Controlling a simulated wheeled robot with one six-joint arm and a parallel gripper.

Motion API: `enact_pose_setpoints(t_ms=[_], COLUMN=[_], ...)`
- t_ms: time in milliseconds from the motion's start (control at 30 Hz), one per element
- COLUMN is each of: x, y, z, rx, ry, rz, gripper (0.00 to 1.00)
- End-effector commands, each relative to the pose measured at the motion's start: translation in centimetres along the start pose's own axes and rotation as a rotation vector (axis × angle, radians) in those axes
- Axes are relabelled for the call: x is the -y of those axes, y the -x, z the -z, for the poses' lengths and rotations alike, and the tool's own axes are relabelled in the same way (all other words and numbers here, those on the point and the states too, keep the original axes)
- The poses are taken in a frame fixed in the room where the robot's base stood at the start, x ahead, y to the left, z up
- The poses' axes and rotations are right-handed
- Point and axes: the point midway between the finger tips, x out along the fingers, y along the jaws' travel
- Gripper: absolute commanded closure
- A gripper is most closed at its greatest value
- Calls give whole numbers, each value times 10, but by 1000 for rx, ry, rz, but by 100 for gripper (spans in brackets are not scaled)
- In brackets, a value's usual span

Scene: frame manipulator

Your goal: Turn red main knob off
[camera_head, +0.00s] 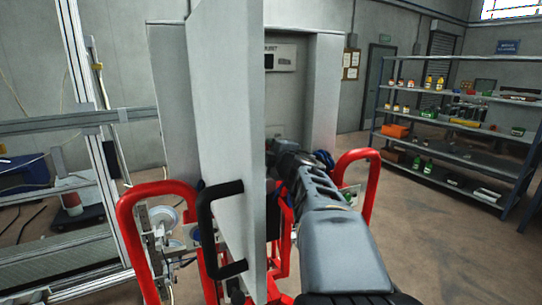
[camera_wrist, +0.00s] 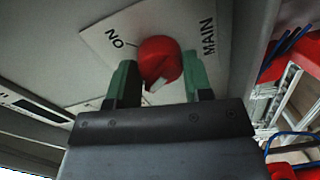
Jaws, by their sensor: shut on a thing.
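The red main knob (camera_wrist: 158,58) sits on a white plate (camera_wrist: 197,24) marked "ON" and "MAIN" in the wrist view. A pale mark shows on the knob's near lower side. My gripper (camera_wrist: 160,79) has its two green fingers on either side of the knob and is shut on it. In the head view my arm reaches into the open grey cabinet (camera_head: 325,85). The knob is hidden there, and my fingertips cannot be made out.
The open cabinet door (camera_head: 230,120), with a black handle (camera_head: 205,230), stands just left of my arm. Red tubular rails (camera_head: 372,185) flank the front. A shelf rack (camera_head: 455,125) stands at the right, with free floor before it.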

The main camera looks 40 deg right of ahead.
Motion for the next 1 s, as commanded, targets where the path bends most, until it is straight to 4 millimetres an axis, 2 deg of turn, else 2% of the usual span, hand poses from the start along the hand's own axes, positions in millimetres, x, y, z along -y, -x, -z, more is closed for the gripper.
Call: enact_pose_setpoints(t_ms=[400, 967, 1000], x=[-1, -2, -2], y=[0, 0, 0], z=[1, 1, 1], rx=[6, 7, 7], ry=[169, 195, 195], rz=[-2, -2, -2], gripper=[77, 77, 52])
